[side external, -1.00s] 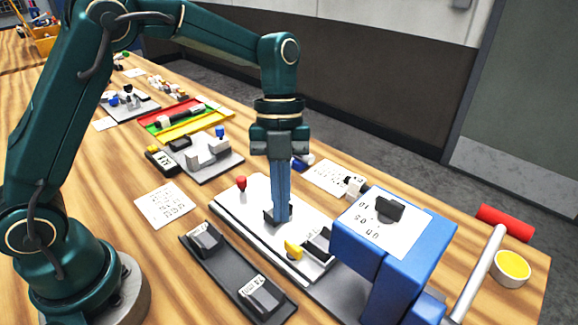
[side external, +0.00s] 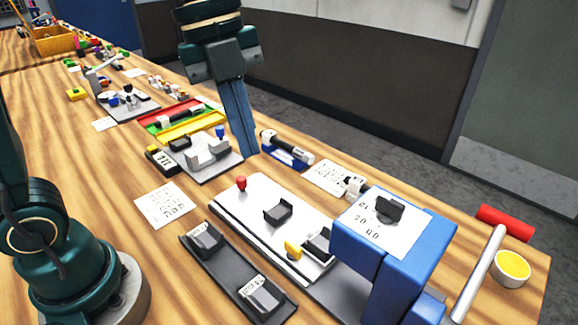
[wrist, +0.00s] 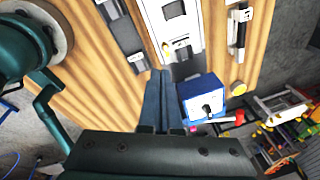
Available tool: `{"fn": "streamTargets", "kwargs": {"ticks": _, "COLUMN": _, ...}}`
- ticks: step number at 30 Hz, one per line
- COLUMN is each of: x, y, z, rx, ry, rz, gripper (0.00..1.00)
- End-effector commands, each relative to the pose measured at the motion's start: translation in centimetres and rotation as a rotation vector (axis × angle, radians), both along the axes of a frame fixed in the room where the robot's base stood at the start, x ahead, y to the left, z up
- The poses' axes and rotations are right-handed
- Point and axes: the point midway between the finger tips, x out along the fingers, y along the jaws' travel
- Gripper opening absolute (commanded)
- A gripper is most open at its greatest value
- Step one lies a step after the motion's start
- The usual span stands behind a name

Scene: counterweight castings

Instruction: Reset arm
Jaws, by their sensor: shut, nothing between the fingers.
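My gripper (side external: 248,152) is raised above the table, its two long blue fingers together and empty. In the side view its tips show behind the white plate (side external: 262,235). A dark cradle-shaped block (side external: 278,211) sits in the middle of that plate, apart from the fingers. A red knob (side external: 241,183) stands at the plate's far end, and a yellow piece (side external: 291,249) and another dark block (side external: 319,244) at its near end. In the wrist view the shut fingers (wrist: 161,74) point toward the plate's end, beside the blue stand (wrist: 203,90).
A dark tray (side external: 227,276) holds two labelled grey castings in front of the plate. The blue stand (side external: 350,243) with a marked white top rises at the right. A grey fixture (side external: 207,172), a blue holder (side external: 284,154) and paper sheets (side external: 165,205) lie around.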

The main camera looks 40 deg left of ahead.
Motion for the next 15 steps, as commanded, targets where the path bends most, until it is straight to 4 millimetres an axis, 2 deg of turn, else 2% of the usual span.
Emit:
{"fn": "streamTargets", "kwargs": {"ticks": 1, "x": -1.1, "y": 0.4, "z": 0.5, "rx": 0.002, "ry": -0.027, "rz": 0.100, "gripper": 0.00}}
{"fn": "streamTargets", "kwargs": {"ticks": 6, "x": -4.1, "y": 1.9, "z": 0.4, "rx": -0.029, "ry": -0.092, "rz": 0.514, "gripper": 0.00}}
{"fn": "streamTargets", "kwargs": {"ticks": 15, "x": -8.0, "y": 4.1, "z": -2.7, "rx": -0.218, "ry": -0.150, "rz": 1.303, "gripper": 0.00}}
